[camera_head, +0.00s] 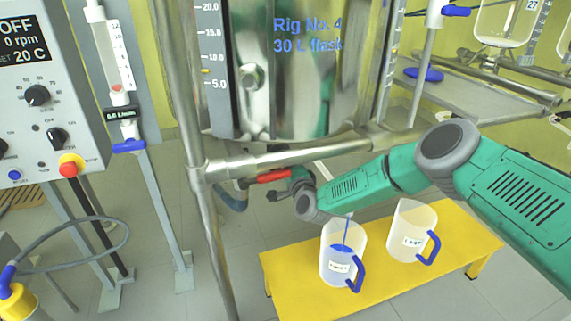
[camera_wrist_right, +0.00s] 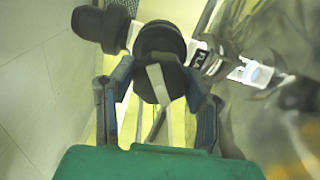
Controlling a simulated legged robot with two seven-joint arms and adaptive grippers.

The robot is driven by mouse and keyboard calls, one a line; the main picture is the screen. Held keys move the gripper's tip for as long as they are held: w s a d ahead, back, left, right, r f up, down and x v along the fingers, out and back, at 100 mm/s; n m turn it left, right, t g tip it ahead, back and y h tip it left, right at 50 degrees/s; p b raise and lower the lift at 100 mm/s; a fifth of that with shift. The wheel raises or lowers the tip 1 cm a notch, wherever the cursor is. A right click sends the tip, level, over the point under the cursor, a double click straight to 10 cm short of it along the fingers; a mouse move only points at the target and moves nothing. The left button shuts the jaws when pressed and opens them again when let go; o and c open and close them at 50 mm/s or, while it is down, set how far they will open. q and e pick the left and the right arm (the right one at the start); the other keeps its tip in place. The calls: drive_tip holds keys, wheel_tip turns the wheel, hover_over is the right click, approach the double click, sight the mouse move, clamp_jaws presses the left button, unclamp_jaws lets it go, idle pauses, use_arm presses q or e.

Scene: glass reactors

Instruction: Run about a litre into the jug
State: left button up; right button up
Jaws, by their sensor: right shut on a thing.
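A clear jug with a blue handle and a white label (camera_head: 338,267) stands on the yellow bench under my right forearm. A thin blue stream falls into it, and blue shows inside; the level is hard to read. A second labelled jug (camera_head: 408,240) beside it looks empty. The red valve lever (camera_head: 268,176) sits below the steel vessel (camera_head: 300,90). My right gripper (camera_head: 281,187) is at the valve, with its fingertips largely hidden. In the right wrist view, the gripper (camera_wrist_right: 160,85) is shut on a dark round valve part (camera_wrist_right: 160,42). My left gripper is out of view.
The yellow bench (camera_head: 295,279) has bare room on its left. A steel frame rail (camera_head: 255,162) and upright (camera_head: 193,140) stand close to the valve. A control panel (camera_head: 45,90) is at the left, and a grey shelf (camera_head: 460,90) at the right.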

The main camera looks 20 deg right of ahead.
drive_tip(key=shift+s+d+f+m, duration=0.1)
drive_tip(key=shift+f+m, duration=0.1)
drive_tip(key=shift+m, duration=0.8)
drive_tip(key=shift+s+f+m, duration=0.1)
drive_tip(key=shift+f+m, duration=0.1)
drive_tip(key=shift+m, duration=0.8)
drive_tip(key=o, duration=1.2)
drive_tip(key=shift+c, duration=0.2)
drive_tip(key=shift+w+d+r, duration=0.1)
drive_tip(key=shift+r, duration=0.1)
